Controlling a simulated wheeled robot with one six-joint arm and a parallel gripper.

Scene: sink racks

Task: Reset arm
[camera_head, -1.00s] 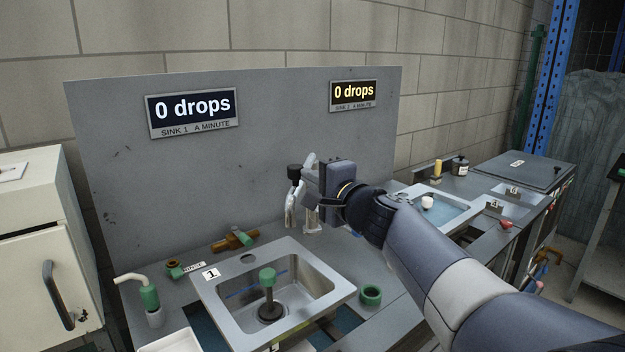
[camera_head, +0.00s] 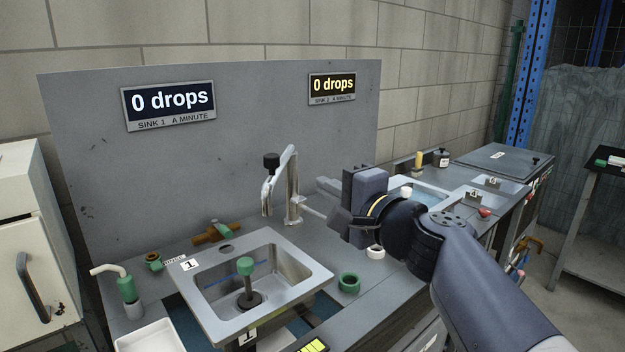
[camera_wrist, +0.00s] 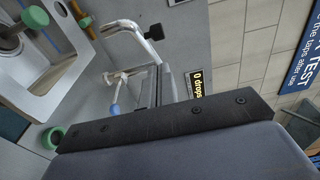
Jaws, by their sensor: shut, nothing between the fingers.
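My gripper (camera_head: 335,215) is shut and empty in the head view. It is held above the counter, to the right of sink 1's metal tap (camera_head: 292,190) and apart from it. My arm reaches in from the lower right. The tap has a black knob and also shows at the top of the wrist view (camera_wrist: 125,27).
Sink 1 (camera_head: 315,268) holds a green-topped upright plug (camera_head: 247,285). A green ring (camera_head: 349,283) and a white ring (camera_head: 375,252) lie on the counter right of it. A grey backboard (camera_head: 240,120) with two "0 drops" displays stands behind. Sink 2 (camera_head: 440,203) is partly hidden by my arm.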

